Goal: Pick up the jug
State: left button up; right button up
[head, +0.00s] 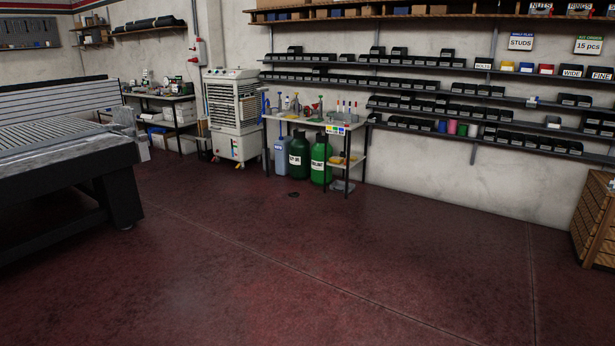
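Several jug-like containers stand on the floor under a small workbench (306,120) at the back wall. One is a blue-grey jug (281,160) with a white label. Beside it on the right is a dark green container (298,146) with a white label. Further right is a brighter green container (319,152), also labelled. I cannot tell which of them is the jug meant. All stand upright, well away from me across the floor. Neither of my grippers is in view.
A wide stretch of dark red floor (330,270) is clear ahead. A large slatted table (65,165) stands at the left. A white air cooler (233,112) is left of the workbench. A wooden crate (595,222) is at the right edge. Shelves with black bins line the wall.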

aim_at(348, 118)
jog(key=i+z, duration=0.35)
jog(key=i, duration=3.75)
jog(key=i+l+u, duration=0.1)
jog(key=i, duration=1.95)
jog(key=i+z, duration=0.1)
jog(key=z, duration=0.55)
